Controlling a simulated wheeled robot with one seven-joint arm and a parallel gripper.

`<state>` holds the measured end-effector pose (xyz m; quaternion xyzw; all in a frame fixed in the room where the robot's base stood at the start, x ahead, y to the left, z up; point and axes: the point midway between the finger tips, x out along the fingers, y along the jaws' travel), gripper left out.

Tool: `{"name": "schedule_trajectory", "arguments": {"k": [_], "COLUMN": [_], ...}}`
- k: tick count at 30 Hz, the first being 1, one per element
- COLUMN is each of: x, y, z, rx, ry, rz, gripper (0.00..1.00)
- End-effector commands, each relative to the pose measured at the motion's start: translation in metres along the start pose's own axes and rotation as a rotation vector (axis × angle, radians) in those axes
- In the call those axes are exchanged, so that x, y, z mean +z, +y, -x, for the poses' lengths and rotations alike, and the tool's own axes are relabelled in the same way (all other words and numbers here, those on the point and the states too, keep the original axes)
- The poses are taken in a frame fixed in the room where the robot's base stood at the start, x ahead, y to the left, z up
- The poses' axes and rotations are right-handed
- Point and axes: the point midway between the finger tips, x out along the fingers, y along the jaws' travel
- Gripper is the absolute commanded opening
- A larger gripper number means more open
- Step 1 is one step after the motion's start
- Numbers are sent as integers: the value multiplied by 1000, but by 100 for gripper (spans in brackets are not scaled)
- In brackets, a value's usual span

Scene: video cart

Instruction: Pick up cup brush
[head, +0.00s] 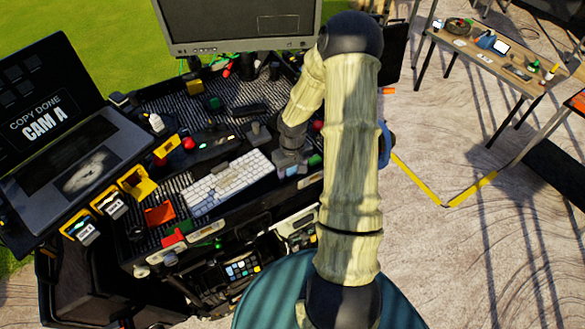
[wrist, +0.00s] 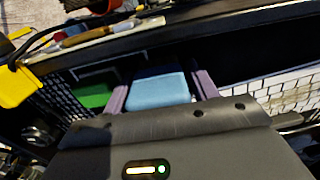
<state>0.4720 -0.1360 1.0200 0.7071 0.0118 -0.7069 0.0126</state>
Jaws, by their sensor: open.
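I cannot surely pick out the cup brush in either view. A slim item with a tan wooden handle (wrist: 92,35) lies at the upper left of the wrist view and looks brush-like; its ends are hard to make out. My gripper (wrist: 162,90) is open, with its two purple fingers apart. A light blue block with a dark blue top (wrist: 158,91) shows between the fingers; I cannot tell whether they touch it. In the head view my gripper (head: 290,168) is low over the cart, by the keyboard's right end. My arm hides part of the cart there.
The cart top is crowded. A white keyboard (head: 228,182), a laptop (head: 75,150), yellow holders (head: 135,182) and a monitor (head: 240,25) stand on or around it. A green block (wrist: 92,96) is left of the fingers. A wooden table (head: 490,62) stands far right.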

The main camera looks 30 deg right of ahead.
Motion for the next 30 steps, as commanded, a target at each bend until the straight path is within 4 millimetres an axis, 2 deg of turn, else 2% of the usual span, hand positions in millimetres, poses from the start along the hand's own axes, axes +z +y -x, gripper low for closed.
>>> {"name": "schedule_trajectory", "arguments": {"k": [11, 17, 26, 30], "x": [0, 0, 0, -1], "y": [0, 0, 0, 1], "z": [0, 0, 2, 12], "rx": [0, 0, 0, 2], "ry": [0, 0, 1, 3], "rz": [0, 0, -1, -1], "gripper": [58, 23, 23, 23]}}
